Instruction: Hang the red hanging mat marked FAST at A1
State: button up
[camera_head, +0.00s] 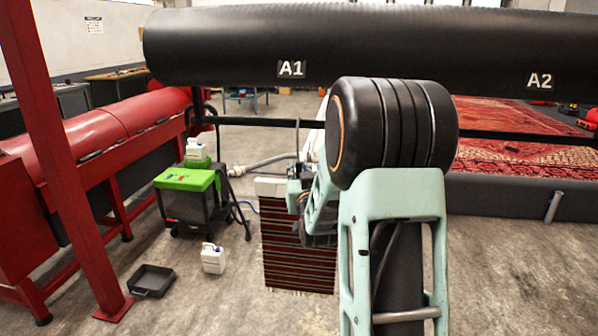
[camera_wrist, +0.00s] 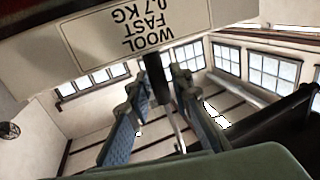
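The red hanging mat (camera_head: 297,245), striped red and dark with a pale top bar (camera_head: 269,187), hangs upright below my gripper (camera_head: 303,197), in front of the roller and well below it. In the wrist view, the bar's label (camera_wrist: 128,35) reads WOOL FAST 0.7 KG upside down. My gripper's blue fingers (camera_wrist: 158,118) stand on either side of a dark piece (camera_wrist: 157,78) at the bar's edge and hold the mat there. My arm hides the mat's right part in the head view. The A1 tag (camera_head: 291,69) is on the long black roller (camera_head: 220,50).
The A2 tag (camera_head: 539,80) is farther right on the roller. A dark rail (camera_head: 260,122) runs beneath it. A green-topped cart (camera_head: 187,185), white jug (camera_head: 213,258), black tray (camera_head: 152,280) and red post (camera_head: 62,160) stand left. A patterned rug (camera_head: 520,150) lies behind right.

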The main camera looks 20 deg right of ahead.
jog(key=shift+o, duration=1.1)
jog(key=shift+f, duration=0.25)
jog(key=v, duration=1.2)
jog(key=shift+s, duration=0.1)
